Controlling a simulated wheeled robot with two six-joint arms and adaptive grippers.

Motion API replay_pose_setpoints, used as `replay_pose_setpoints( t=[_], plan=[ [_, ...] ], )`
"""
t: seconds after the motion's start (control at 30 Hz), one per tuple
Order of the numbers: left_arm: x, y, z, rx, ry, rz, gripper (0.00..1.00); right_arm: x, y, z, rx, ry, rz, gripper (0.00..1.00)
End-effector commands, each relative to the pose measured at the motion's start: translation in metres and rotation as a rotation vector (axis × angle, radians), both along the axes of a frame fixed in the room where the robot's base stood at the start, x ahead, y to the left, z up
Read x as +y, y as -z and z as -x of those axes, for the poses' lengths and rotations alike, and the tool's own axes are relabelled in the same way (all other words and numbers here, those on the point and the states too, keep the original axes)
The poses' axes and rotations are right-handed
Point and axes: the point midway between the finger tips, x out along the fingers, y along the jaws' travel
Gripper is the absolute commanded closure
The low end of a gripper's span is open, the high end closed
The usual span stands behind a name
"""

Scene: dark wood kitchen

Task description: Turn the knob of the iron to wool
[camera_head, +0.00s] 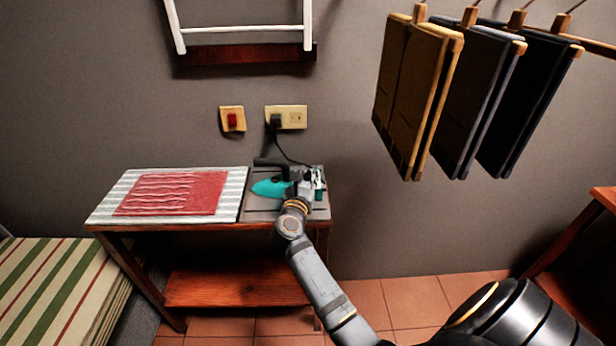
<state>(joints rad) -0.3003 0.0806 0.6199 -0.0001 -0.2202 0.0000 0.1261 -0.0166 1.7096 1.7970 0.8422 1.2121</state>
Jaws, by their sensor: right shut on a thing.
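The teal iron (268,188) lies on the grey rest at the right end of the ironing table, with its dark handle (270,162) at the back. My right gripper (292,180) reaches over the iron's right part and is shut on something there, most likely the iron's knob. The gripper and wrist hide the knob, so its setting cannot be read. The iron's cord (283,148) runs up to a plug in the wall socket (290,117). My left gripper is not in view.
A wrinkled red cloth (172,193) lies on the striped ironing pad (232,184) to the left. A red switch (232,120) is on the wall. Folded trousers (412,95) hang at the upper right. A striped bed (60,285) stands at the left.

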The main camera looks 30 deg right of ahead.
Motion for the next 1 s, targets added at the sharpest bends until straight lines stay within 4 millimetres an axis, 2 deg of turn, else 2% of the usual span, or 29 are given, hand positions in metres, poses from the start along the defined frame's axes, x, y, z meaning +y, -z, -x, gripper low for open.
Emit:
replay_pose_setpoints(
  t=[0.23,0.27,0.43,0.77,0.87,1.0],
  plan=[
    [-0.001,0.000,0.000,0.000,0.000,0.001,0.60,0.000,0.001,0.000,0.001,-0.001,-0.002,1.00],
    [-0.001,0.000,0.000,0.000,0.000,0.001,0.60,0.000,0.001,0.000,0.000,-0.001,-0.003,0.75],
    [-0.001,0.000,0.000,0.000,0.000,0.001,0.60,0.000,0.001,0.000,0.001,-0.001,-0.002,0.52],
    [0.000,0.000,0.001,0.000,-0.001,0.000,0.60,0.000,-0.003,0.000,-0.002,-0.001,-0.002,0.52],
    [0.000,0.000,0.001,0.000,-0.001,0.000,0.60,0.000,-0.018,0.000,-0.006,0.000,-0.003,0.52],
    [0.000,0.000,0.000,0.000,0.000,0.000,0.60,0.000,-0.050,0.000,-0.008,-0.001,-0.003,0.52]
  ],
)
